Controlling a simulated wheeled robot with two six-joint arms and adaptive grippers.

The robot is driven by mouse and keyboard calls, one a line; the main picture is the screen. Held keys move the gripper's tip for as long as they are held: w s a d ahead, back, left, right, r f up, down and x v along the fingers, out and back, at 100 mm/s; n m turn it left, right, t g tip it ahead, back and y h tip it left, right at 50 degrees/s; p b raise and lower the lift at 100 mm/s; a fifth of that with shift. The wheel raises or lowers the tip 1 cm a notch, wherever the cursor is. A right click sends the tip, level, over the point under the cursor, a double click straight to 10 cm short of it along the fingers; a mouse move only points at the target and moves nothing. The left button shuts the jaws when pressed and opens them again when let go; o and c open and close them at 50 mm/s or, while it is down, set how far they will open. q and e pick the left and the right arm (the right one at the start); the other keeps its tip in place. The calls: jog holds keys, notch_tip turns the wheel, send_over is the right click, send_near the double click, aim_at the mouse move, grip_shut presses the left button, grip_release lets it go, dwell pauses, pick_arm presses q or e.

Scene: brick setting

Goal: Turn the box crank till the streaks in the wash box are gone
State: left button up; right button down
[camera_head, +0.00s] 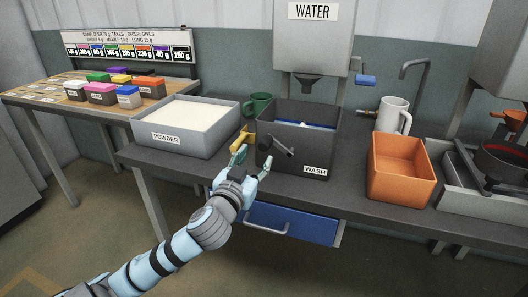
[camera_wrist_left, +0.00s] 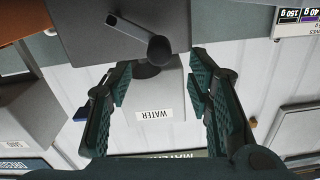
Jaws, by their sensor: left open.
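The dark grey wash box (camera_head: 310,150), labelled WASH, stands on the bench under the water tank. Its crank (camera_head: 276,144) sticks out from the front left with a round handle. In the left wrist view, which is upside down, the crank (camera_wrist_left: 140,32) shows at the top in front of the box (camera_wrist_left: 85,20). My left gripper (camera_head: 252,164) is open, just left of and below the crank handle, with its fingers spread. In the wrist view the jaws (camera_wrist_left: 162,88) are empty. Something blue and white shows inside the box; I cannot make out streaks. My right gripper is out of view.
A powder bin (camera_head: 190,128) stands left of the wash box, with a yellow item (camera_head: 243,137) between them. A green mug (camera_head: 258,104), a white mug (camera_head: 392,115) and an orange bin (camera_head: 400,167) stand nearby. A blue drawer (camera_head: 290,222) hangs below the bench.

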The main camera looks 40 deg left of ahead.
aim_at(263, 148)
pick_arm(q)
jog(key=x, duration=0.7)
jog(key=shift+w+b, duration=0.35)
jog(key=shift+b, duration=0.05)
grip_shut()
